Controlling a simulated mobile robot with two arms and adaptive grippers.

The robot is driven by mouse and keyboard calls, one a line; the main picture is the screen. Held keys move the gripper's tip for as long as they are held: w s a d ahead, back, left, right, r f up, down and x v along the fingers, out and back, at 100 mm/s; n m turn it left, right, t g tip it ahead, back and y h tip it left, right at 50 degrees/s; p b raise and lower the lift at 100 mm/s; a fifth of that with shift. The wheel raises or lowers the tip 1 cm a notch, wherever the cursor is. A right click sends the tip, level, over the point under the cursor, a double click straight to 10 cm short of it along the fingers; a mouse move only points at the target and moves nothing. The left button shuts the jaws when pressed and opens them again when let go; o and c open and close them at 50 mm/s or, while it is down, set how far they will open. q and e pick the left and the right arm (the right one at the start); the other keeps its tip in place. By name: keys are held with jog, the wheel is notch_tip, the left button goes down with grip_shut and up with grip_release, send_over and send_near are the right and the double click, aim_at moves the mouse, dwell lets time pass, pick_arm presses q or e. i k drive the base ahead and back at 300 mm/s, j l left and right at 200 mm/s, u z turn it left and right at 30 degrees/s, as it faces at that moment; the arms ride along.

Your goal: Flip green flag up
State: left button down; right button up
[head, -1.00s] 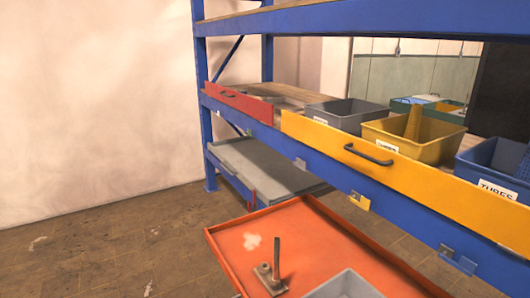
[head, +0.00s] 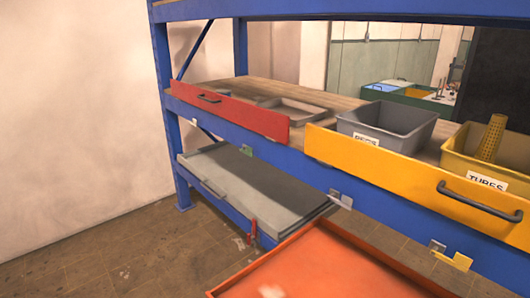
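A yellow flag (head: 456,260) sits on a metal bracket farther right along the same beam. Neither of my grippers is in the head view.
A yellow panel (head: 400,178) with a dark handle fronts the shelf, with a grey bin (head: 385,125) and yellow bin (head: 480,160) behind. A grey slab (head: 240,180) lies lower, near a red clamp (head: 253,231). An orange tray (head: 330,265) fills the bottom foreground.

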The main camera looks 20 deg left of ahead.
aim_at(250, 152)
jog(key=i+j+z, duration=0.2)
jog(key=j, duration=0.35)
jog(key=i+j+z, duration=0.25)
jog(key=j, duration=0.35)
jog(key=j+z, duration=0.2)
jog(key=j, duration=0.35)
jog(key=i+j+z, duration=0.2)
jog(key=j, duration=0.45)
jog(key=j+z, duration=0.1)
jog(key=j, duration=0.75)
